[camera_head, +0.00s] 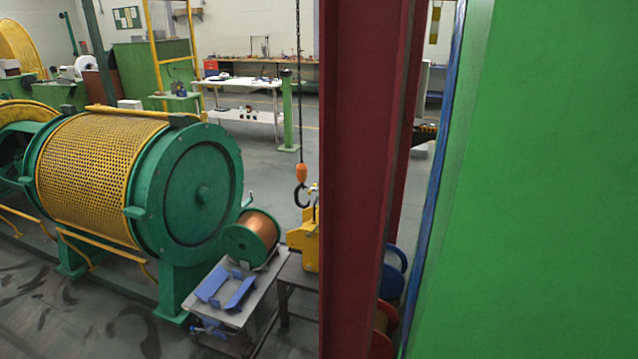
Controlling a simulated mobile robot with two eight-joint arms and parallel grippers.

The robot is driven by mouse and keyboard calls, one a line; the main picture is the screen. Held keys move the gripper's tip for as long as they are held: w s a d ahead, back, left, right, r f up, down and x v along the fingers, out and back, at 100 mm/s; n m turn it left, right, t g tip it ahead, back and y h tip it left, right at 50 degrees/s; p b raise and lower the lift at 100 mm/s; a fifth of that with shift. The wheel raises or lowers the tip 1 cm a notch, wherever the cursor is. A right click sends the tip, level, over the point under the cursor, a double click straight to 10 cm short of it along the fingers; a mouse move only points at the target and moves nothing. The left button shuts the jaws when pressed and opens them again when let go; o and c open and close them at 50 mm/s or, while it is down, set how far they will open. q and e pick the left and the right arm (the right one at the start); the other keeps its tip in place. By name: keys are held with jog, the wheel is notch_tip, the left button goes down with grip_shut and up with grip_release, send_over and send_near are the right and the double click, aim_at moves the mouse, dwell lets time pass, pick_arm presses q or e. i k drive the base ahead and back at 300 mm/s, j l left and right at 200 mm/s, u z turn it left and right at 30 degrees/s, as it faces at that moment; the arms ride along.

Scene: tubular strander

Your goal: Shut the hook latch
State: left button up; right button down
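A dark crane hook (301,194) hangs below an orange hook block (301,172) on a chain (299,90), just left of the red steel column. It hangs just above a yellow lifting piece (304,240) by the small table. The hook's latch is too small to make out, so I cannot tell whether it is open or shut. I cannot tell whether the hook touches the yellow piece. Neither of my grippers is in view.
A red column (358,180) and a large green panel (540,180) block the right side. A green machine with a yellow mesh guard (100,170) stands left. Floor behind is open.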

aim_at(314, 189)
jog(key=j+z, duration=0.1)
jog(key=j, duration=0.25)
jog(key=i+j+z, duration=0.1)
jog(key=j, duration=0.25)
jog(key=i+j+z, duration=0.35)
jog(key=i+j, duration=0.15)
jog(key=i+j+z, duration=0.15)
jog(key=j, duration=0.25)
jog(key=i+j+z, duration=0.15)
jog(key=j, duration=0.25)
jog(key=i+j+z, duration=0.2)
jog(key=j, duration=0.2)
jog(key=i+j, duration=0.15)
jog(key=i, duration=0.4)
